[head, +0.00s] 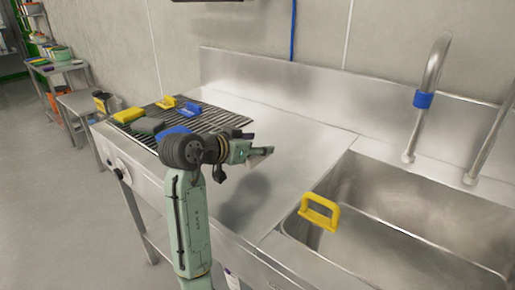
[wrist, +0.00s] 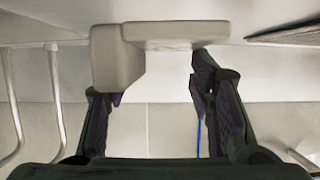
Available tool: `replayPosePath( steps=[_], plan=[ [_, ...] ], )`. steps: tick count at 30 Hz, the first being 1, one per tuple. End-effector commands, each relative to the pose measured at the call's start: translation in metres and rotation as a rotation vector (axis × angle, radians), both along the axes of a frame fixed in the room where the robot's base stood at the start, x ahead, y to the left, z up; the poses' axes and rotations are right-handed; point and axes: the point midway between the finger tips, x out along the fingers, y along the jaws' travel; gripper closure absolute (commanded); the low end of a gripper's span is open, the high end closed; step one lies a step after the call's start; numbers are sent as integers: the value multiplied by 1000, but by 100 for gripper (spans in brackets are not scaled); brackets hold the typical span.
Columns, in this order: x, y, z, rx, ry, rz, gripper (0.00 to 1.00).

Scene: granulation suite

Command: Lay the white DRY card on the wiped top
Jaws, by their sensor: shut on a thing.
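My gripper (head: 246,150) is shut on a small off-white piece (head: 262,151), held above the bare steel top. The piece looks like the white card, but no DRY lettering is readable. In the wrist view the pale card (wrist: 175,32) shows as a thick, angled block at my fingers (wrist: 155,68); it hides the tip of the left finger. The steel top (head: 290,160) lies between the ribbed drainer and the sink. It looks bare, with a dark shadow under my gripper. A gap between card and top shows in the head view.
A yellow handled piece (head: 320,212) stands at the left rim of the sink (head: 400,225). The ribbed drainer (head: 215,122) at left holds yellow, grey and blue items. A tap (head: 432,75) with a blue band rises behind the sink. The back splash (head: 300,95) borders the top.

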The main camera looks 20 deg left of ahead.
Motion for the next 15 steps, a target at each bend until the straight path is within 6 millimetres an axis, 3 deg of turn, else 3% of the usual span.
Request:
replayPosePath(
  steps=[5, 15],
  plan=[
    [18, 3, -1, 0, 1, 0, 70],
    [18, 3, -36, -1, 0, 0, 70]
  ],
)
